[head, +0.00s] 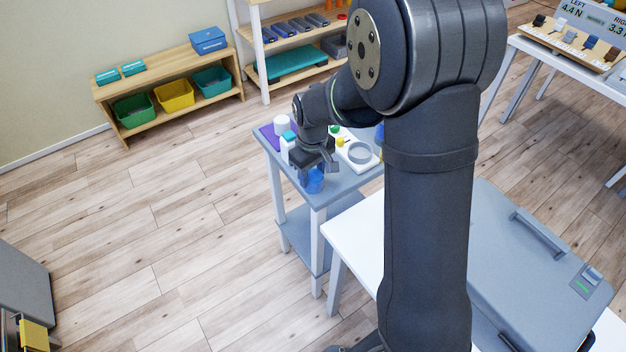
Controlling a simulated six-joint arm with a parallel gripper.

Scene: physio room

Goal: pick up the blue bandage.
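A small blue rolled item (314,182), which looks like the blue bandage, stands near the front corner of the small grey-topped table (345,188). My gripper (318,170) points down right at it and hides its upper part. The fingers look apart, one on each side of the blue roll's top. I cannot tell whether they touch it.
On the same table are a white roll (281,124) on a purple mat, a white bottle with a teal cap (287,152), and a white tray (362,165) with a grey ring. My arm hides the table's right part. A white table (360,235) stands close in front.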

